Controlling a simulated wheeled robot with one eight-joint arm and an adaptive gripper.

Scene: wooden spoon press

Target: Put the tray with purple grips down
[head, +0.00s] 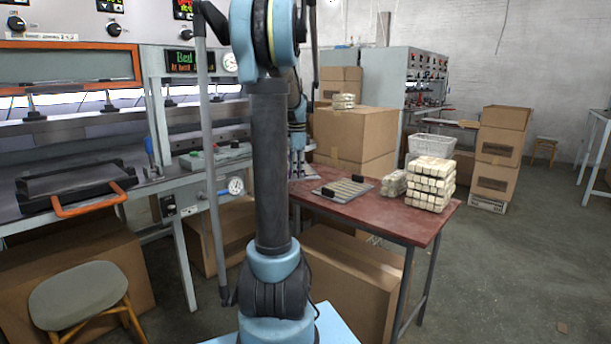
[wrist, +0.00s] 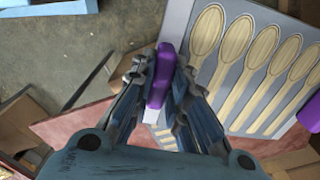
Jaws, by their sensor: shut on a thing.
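The tray with purple grips shows in the wrist view as a grey plate (wrist: 216,78) with a row of pale wooden spoons (wrist: 236,42) on it. My gripper (wrist: 161,78) is shut on one purple grip (wrist: 158,88) at the tray's left edge. The other purple grip (wrist: 308,112) is at the right picture edge. The red-brown table (wrist: 75,122) shows lower down, beside and below the tray; I cannot tell whether they touch. In the head view my arm hides most of the gripper and the held tray.
On the red-brown table (head: 375,212) lies another tray (head: 343,190) with dark grips. Stacked pale bundles (head: 430,184) stand at its right end. A press with an orange-handled tray (head: 80,185) is at left. Cardboard boxes (head: 355,135) stand behind the table. A stool (head: 78,295) stands front left.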

